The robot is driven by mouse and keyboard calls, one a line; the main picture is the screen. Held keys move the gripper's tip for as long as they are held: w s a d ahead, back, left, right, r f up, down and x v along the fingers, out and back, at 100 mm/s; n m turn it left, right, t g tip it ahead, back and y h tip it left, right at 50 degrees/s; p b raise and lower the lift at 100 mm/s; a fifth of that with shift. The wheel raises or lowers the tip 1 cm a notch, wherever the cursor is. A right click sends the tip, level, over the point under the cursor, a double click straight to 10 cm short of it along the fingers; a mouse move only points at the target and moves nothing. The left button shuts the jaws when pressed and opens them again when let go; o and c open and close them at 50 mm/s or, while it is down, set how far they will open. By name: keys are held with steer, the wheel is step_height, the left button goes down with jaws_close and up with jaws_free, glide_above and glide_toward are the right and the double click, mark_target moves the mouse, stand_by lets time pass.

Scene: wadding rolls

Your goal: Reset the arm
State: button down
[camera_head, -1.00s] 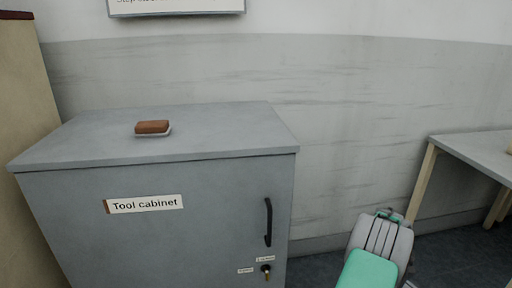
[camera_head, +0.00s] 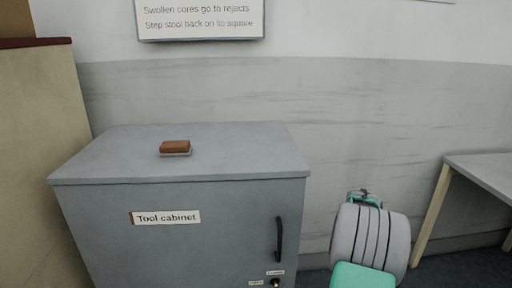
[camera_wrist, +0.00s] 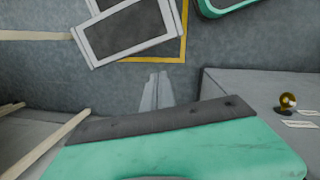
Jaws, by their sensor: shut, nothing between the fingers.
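My gripper (camera_wrist: 155,92) shows in the wrist view as two pale grey fingers held together beyond its dark and green body. It is shut and empty, with bare floor behind the fingers. In the head view a grey and green part of my arm (camera_head: 370,236) stands at the lower right, in front of the wall and to the right of the tool cabinet (camera_head: 230,204). The fingers cannot be made out in the head view.
A brown block (camera_head: 175,146) rests on a small pale dish on the cabinet top. A key (camera_wrist: 287,101) sits in the cabinet front. A grey-framed object (camera_wrist: 125,35) stands by a yellow floor line. A table (camera_head: 485,172) is at the right.

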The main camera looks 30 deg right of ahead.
steer(key=w+a+r+n+t+p, duration=0.1)
steer(key=w+a+r+p, duration=0.35)
steer(key=a+r, duration=0.6)
steer(key=w+a+r+t+p, duration=0.1)
steer(key=w+a+r+p, duration=0.35)
steer(key=a+r, duration=0.6)
steer(key=s+a+r+t+p, duration=0.1)
steer(key=s+a+r+p, duration=0.1)
steer(key=a, duration=0.5)
steer(key=s+a+r+t+p, duration=0.1)
steer(key=s+a+r+p, duration=0.2)
steer(key=a, duration=0.4)
steer(key=s+a+r+n+p, duration=0.1)
steer(key=a+r+p, duration=0.3)
steer(key=a, duration=0.4)
steer(key=shift+s+r+t+y, duration=0.4)
steer(key=shift+s+r, duration=0.1)
steer(key=shift+s, duration=0.3)
steer(key=c, duration=2.2)
jaws_free()
